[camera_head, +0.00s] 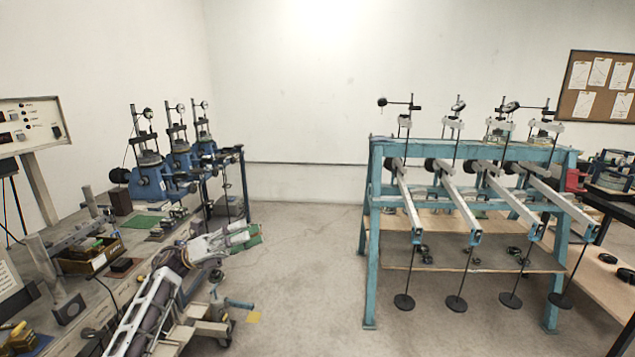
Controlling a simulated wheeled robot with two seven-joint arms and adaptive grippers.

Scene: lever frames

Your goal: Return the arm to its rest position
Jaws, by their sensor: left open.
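My left arm (152,312) comes in from the lower left, beside the left workbench. Its left gripper (246,236) points right, over the bench's right side. The jaws are open, with green near the fingertips, and I see nothing held between them. My right gripper is not in view. The teal lever frame (372,240) stands apart from the gripper, across the open floor to the right. It carries several long grey lever arms (461,205) with hanging rods and dark round weights (404,301).
The left workbench (130,285) holds blue test devices (150,180) with dials, a wooden tray (90,256) and small parts. A control panel (32,122) stands at far left. A notice board (598,86) hangs at right. The floor (305,270) between bench and frame is clear.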

